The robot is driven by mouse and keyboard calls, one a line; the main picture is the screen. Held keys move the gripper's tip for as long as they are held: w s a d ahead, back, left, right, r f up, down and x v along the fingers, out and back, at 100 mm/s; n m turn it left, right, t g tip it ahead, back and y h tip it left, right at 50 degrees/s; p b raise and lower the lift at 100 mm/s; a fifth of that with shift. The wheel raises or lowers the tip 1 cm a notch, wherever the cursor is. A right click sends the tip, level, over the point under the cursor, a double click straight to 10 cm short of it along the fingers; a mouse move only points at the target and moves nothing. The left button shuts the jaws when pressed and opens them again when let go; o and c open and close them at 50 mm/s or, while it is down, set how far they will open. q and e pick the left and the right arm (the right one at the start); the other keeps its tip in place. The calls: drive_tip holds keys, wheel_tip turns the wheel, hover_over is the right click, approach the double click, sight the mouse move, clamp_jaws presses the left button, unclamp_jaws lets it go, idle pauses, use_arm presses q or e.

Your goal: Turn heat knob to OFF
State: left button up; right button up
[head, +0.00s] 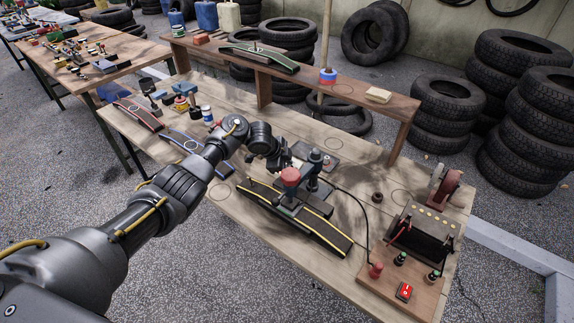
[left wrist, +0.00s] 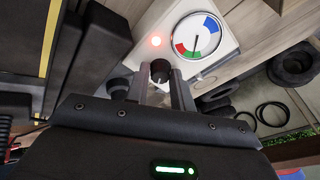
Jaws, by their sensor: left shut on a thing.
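In the left wrist view, my left gripper (left wrist: 161,82) is shut on a small dark knob (left wrist: 160,70) at the front of a pale box (left wrist: 140,58). A lit red lamp (left wrist: 155,41) and a round white dial (left wrist: 197,36) with red, green and blue segments sit on this box. The dial's needle points toward the bottom of the picture. Any marking for OFF on the knob is not visible. In the head view, my left gripper (head: 287,165) is over the middle of the bench, and the knob is hidden behind it. My right gripper is not in view.
A black and yellow ramp-shaped unit (head: 325,234) with a red-topped post (head: 290,177) stands close to the gripper. A cable runs from there to a wooden board with a red switch (head: 404,291). A raised wooden shelf (head: 350,92) lies behind. Tires (head: 505,68) are stacked at right.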

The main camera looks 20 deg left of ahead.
use_arm(q)
drive_tip(key=shift+r+n+p, duration=0.15)
drive_tip(key=shift+n+p, duration=0.35)
drive_tip(key=shift+p, duration=0.2)
drive_tip(key=shift+c, duration=0.2)
drive_tip(key=n+p, duration=0.4)
drive_tip(key=shift+s+d+t, duration=0.1)
drive_tip(key=shift+t, duration=0.3)
drive_tip(key=n+p, duration=0.3)
drive_tip(key=shift+n+y, duration=0.4)
drive_tip(key=shift+n+t+p, duration=0.4)
drive_tip(key=shift+n+p, duration=0.5)
drive_tip(key=shift+n, duration=0.8)
drive_tip(key=shift+f+y, duration=0.2)
drive_tip(key=shift+y, duration=0.1)
drive_tip(key=o, duration=1)
